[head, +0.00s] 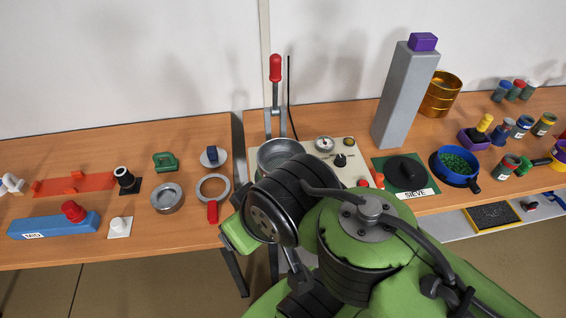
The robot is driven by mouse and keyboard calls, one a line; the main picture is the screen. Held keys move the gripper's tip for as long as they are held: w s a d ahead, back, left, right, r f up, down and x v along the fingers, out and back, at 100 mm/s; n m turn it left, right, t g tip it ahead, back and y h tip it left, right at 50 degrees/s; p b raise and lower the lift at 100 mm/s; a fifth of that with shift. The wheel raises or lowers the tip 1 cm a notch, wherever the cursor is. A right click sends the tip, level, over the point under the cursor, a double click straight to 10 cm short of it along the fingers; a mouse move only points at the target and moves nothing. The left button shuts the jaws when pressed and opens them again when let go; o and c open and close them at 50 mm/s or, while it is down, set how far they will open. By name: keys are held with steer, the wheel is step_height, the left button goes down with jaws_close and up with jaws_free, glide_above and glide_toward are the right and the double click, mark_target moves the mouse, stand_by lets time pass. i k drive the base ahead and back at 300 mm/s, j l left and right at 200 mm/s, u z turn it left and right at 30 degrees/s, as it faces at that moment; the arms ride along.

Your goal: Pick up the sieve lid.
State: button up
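A grey disc with a blue knob (212,156) lies on the left table and also looks like a lid. I cannot tell for certain which is the sieve lid. My green and black arm fills the lower middle, left of and nearer than the mat. My gripper's fingers are hidden behind it or out of the picture.
A tall grey column (404,95) stands behind the mat. A blue pan (456,166) of green granules is just right of it. A panel with a gauge (325,144) and a lever press (275,95) are to its left. Several jars crowd the right.

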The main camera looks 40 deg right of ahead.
mark_target(406, 175)
steer(key=z, duration=2.65)
steer(key=u, duration=1.5)
steer(key=z, duration=1.5)
steer(key=i+u, duration=0.15)
steer(key=u, duration=0.2)
steer(key=i+l+u, duration=0.1)
steer(key=u, duration=0.25)
steer(key=i+l+u, duration=0.1)
steer(key=u, duration=0.2)
